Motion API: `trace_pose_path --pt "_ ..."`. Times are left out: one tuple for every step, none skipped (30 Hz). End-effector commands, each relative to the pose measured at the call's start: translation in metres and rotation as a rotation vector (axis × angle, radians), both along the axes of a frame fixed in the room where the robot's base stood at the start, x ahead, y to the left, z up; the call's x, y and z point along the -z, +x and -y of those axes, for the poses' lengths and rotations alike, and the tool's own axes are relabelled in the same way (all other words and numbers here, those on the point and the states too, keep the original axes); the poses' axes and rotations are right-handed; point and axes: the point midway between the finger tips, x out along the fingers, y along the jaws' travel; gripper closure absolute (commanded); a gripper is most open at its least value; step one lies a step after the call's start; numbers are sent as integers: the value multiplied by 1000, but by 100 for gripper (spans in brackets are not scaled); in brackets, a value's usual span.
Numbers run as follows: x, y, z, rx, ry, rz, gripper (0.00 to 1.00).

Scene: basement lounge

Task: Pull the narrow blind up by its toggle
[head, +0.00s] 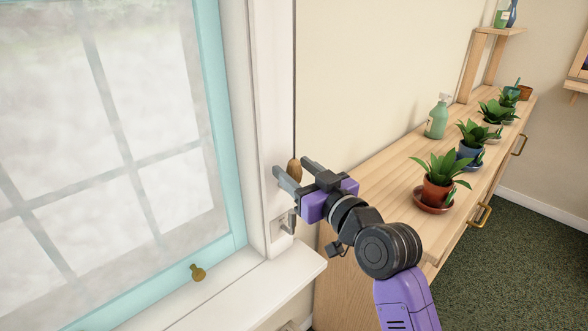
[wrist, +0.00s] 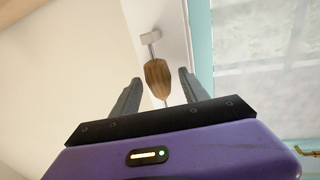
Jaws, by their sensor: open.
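A brown wooden toggle (head: 294,169) hangs on a thin dark cord beside the white window casing in the head view. It also shows in the wrist view (wrist: 158,82), where the picture looks upside down. My gripper (head: 293,172) is open, one finger to each side of the toggle as seen from both cameras. In the wrist view a gap shows on both sides of the toggle, so the fingers are not shut on it. How deep it sits between them I cannot tell exactly. The narrow blind itself is not visible; the cord runs up out of view.
A small metal cleat (head: 288,222) is on the casing below the toggle. The blue-framed window (head: 213,80) and its white sill (head: 245,292) are to the left. A wooden cabinet (head: 385,180) with potted plants (head: 440,182) and a green pump bottle (head: 437,118) stands right.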

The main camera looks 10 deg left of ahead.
Motion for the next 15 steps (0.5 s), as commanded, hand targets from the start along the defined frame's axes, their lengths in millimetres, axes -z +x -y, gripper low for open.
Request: trace_pose_path --pt "1 -5 6 2 2 -1 48" --pt "1 -9 9 3 2 -1 48" --pt "0 -14 13 3 2 -1 48" --pt "1 -18 17 2 1 -2 48" --pt "1 -22 20 2 2 -1 48" --pt "1 -27 25 3 2 -1 48" --pt "1 -31 28 3 1 -2 48" --pt "1 -34 30 2 1 -2 48" --pt "2 -38 34 2 0 -3 48" --pt "2 -41 37 3 1 -2 48" --pt "1 -44 39 2 1 -2 48" --pt "2 -46 41 2 0 -4 48" --pt "2 -48 42 2 0 -4 48" --pt "2 -50 43 1 0 -3 48" --pt "1 -51 45 1 -1 -2 48"
